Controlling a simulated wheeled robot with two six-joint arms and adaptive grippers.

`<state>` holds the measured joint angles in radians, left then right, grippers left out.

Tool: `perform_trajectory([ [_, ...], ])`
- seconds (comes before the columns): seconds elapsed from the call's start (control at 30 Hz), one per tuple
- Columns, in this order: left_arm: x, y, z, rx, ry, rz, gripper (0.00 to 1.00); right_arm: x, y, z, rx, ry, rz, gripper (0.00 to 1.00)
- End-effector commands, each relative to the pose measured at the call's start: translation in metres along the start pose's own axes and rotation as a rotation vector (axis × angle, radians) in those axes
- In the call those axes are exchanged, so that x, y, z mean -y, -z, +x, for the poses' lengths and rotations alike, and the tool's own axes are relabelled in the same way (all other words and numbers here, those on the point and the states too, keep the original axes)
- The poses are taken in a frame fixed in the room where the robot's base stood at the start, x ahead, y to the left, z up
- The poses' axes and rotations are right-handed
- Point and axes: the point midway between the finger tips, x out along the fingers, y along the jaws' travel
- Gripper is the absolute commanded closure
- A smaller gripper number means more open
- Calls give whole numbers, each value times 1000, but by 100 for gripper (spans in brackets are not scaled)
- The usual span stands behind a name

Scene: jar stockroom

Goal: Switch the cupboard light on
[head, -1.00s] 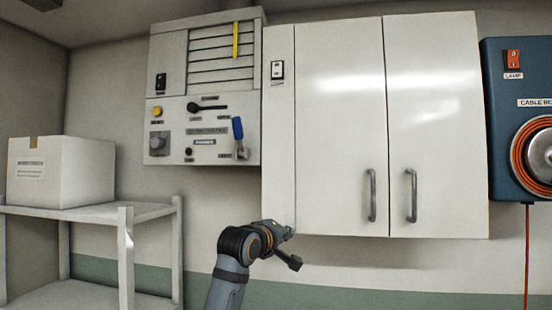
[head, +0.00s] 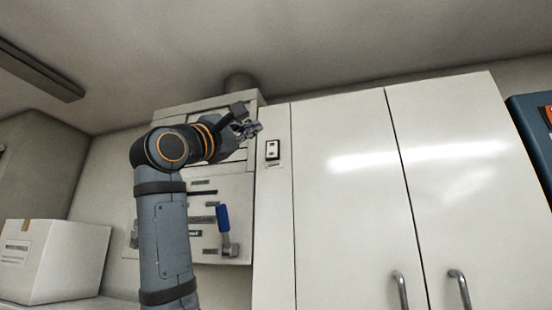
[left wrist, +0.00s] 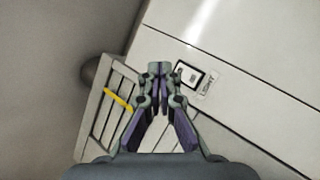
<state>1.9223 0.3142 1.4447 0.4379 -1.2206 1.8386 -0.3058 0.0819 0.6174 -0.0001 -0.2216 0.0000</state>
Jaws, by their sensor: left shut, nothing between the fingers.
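The cupboard light switch (head: 272,150) is a small black-and-white rocker plate on the narrow left panel of the white cupboard (head: 345,200). A small label sits just below it. The switch also shows in the left wrist view (left wrist: 188,74), just right of the fingertips. My left gripper (head: 256,128) is shut and empty, up and to the left of the switch in the head view, apart from it as far as I can tell. In the left wrist view the fingers (left wrist: 159,72) meet at their tips. My right gripper is not in view.
A grey control panel (head: 240,185) with a blue-handled lever (head: 223,217) is left of the cupboard, partly behind my left arm. Its slatted vent with a yellow strip (left wrist: 118,99) shows in the wrist view. A blue reel box (head: 535,125) is right. A white carton (head: 52,262) stands lower left.

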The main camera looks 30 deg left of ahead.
Motion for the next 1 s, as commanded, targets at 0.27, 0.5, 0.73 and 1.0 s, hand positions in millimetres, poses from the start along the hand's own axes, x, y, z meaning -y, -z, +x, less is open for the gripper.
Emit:
perform_trajectory([
  [0.27, 2, 1, 2, -1, 2, 2, 100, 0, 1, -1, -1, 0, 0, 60],
  [0.5, 14, 13, 20, -2, 6, 2, 100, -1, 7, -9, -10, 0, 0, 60],
  [0.73, 30, 30, 43, -2, 4, 2, 100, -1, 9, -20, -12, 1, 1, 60],
  [1.0, 44, 43, 60, -2, 3, 3, 100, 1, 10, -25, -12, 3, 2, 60],
])
